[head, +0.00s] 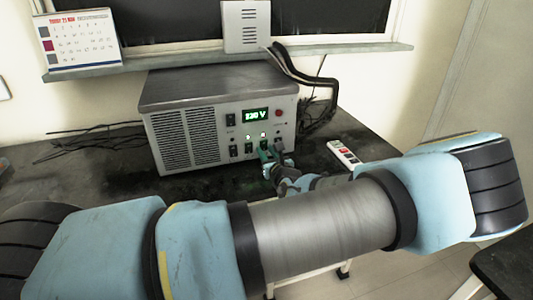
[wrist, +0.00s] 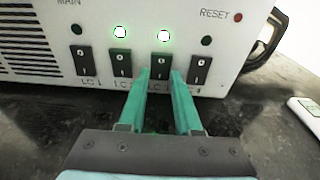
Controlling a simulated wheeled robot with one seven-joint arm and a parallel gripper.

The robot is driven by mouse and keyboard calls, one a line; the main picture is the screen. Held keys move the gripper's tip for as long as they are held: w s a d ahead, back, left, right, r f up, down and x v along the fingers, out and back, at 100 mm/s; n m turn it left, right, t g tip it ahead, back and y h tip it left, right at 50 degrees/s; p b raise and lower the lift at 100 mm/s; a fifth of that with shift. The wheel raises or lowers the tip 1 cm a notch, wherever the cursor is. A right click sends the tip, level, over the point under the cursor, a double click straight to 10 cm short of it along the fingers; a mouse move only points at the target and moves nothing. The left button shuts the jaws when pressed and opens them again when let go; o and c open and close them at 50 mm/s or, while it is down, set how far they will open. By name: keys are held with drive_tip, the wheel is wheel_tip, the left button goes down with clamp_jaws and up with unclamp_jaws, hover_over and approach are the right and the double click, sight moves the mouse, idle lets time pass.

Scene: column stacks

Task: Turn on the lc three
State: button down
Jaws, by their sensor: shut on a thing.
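The grey power unit (head: 185,88) stands on the dark bench; its front panel carries a row of black rocker switches. In the wrist view the third rocker from the left, the lc three switch (wrist: 161,58), sits between the green fingertips of my gripper (wrist: 160,74). The fingers close on its sides, and its label is partly hidden by them. The lamp (wrist: 164,36) above it glows white-green. The lamp (wrist: 120,32) over the second switch is also lit; the outer two lamps are dark. In the head view my gripper (head: 267,156) is at the panel's lower right.
The display (head: 256,115) glows green with a voltage reading. A red RESET button (wrist: 238,17) is at the panel's upper right. Black cables (head: 305,80) run behind the unit.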

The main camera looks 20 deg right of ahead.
drive_tip(key=c, duration=0.9)
unclamp_jaws()
drive_tip(key=s, duration=0.3)
drive_tip(key=s+a+r+b, duration=0.1)
drive_tip(key=s, duration=0.3)
drive_tip(key=s+b, duration=0.1)
drive_tip(key=s, duration=0.2)
drive_tip(key=shift+s+a+r, duration=0.15)
drive_tip(key=shift+s+r, duration=0.05)
drive_tip(key=shift+s, duration=0.15)
